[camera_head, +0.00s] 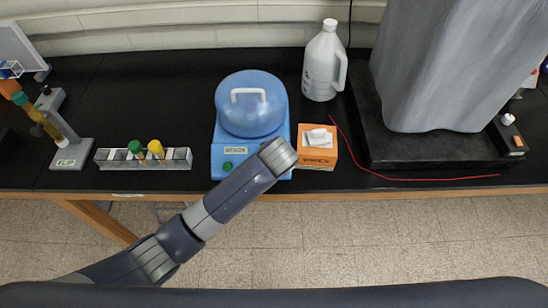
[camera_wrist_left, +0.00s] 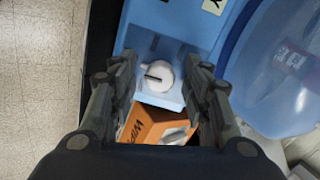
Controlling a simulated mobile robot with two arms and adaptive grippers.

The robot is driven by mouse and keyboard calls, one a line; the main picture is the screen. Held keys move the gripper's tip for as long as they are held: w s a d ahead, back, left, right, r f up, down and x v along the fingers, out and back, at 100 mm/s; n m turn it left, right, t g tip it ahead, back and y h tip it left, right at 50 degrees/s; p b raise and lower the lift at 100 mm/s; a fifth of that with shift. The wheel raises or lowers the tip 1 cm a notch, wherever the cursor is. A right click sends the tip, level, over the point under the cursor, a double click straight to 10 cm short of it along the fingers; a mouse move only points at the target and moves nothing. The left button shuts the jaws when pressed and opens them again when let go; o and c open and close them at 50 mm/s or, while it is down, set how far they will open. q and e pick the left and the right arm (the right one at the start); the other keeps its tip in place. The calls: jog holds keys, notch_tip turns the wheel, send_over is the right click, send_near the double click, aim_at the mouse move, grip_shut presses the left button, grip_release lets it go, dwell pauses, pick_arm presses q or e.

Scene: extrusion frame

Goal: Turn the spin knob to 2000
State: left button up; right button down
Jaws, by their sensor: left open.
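The white spin knob (camera_wrist_left: 157,76) with a short black mark sits on the light blue front panel of the blue machine in the left wrist view. The mark lies nearly level across the knob's left part; I cannot read any numbers around it. My left gripper (camera_wrist_left: 161,68) is open, one finger on each side of the knob in this view; I cannot tell whether either touches it. The blue machine (camera_head: 250,103) has a domed lid with a white handle and a green button (camera_head: 228,166). In the head view my left arm hides the knob and gripper. My right gripper is not seen.
An orange wipes box (camera_head: 316,160) stands close right of the machine and also shows below the knob in the left wrist view (camera_wrist_left: 150,124). A white jug (camera_head: 324,62), a red cord (camera_head: 420,179) and a tube rack (camera_head: 143,159) are on the black bench (camera_head: 160,90).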

pick_arm(q)
jog(key=v, duration=1.1)
jog(key=shift+s+r, duration=0.1)
jog(key=shift+s, duration=0.05)
